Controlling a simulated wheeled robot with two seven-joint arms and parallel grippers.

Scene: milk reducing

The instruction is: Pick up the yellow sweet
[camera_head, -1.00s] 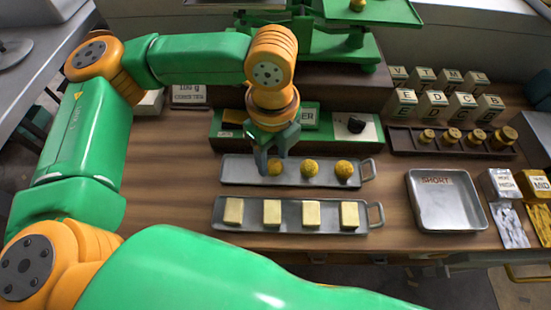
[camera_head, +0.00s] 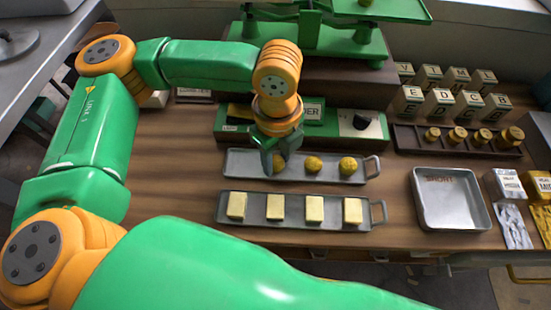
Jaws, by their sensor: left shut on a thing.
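Three round yellow sweets stand in a row on the upper grey tray (camera_head: 235,161). The leftmost yellow sweet (camera_head: 279,163) is partly hidden by my left gripper (camera_head: 273,167), whose fingers point down at the tray and are shut on this sweet. The middle yellow sweet (camera_head: 313,164) and the right yellow sweet (camera_head: 348,166) stand free to the right of the gripper. I cannot tell whether the held sweet is clear of the tray. My right gripper is not in view.
A lower tray (camera_head: 372,222) holds several pale yellow blocks. A green balance scale (camera_head: 335,45) stands behind, with a green device with a black knob (camera_head: 361,122) in front. An empty metal tray marked SHORT (camera_head: 450,205), brass weights (camera_head: 457,136) and lettered cubes (camera_head: 438,103) are to the right.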

